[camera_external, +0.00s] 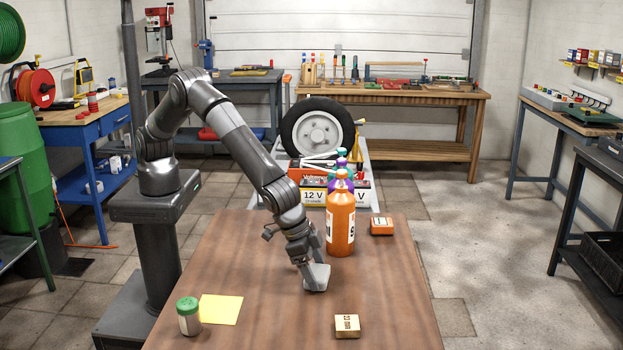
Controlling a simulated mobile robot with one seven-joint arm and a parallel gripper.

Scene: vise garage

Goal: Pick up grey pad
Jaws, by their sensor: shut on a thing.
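The grey pad (317,278) is a small light grey block on the wooden table, near the middle of the top. My gripper (308,266) reaches down to it from the upper left and is shut on it. The fingers cover part of its upper side. The pad looks tilted. I cannot tell whether it still touches the table.
An orange bottle (341,222) stands close behind the pad to the right. A small orange box (381,226) is further right. A labelled box (347,326), a yellow sheet (221,309) and a green-lidded jar (188,316) are at the front. The table's (400,290) right side is clear.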

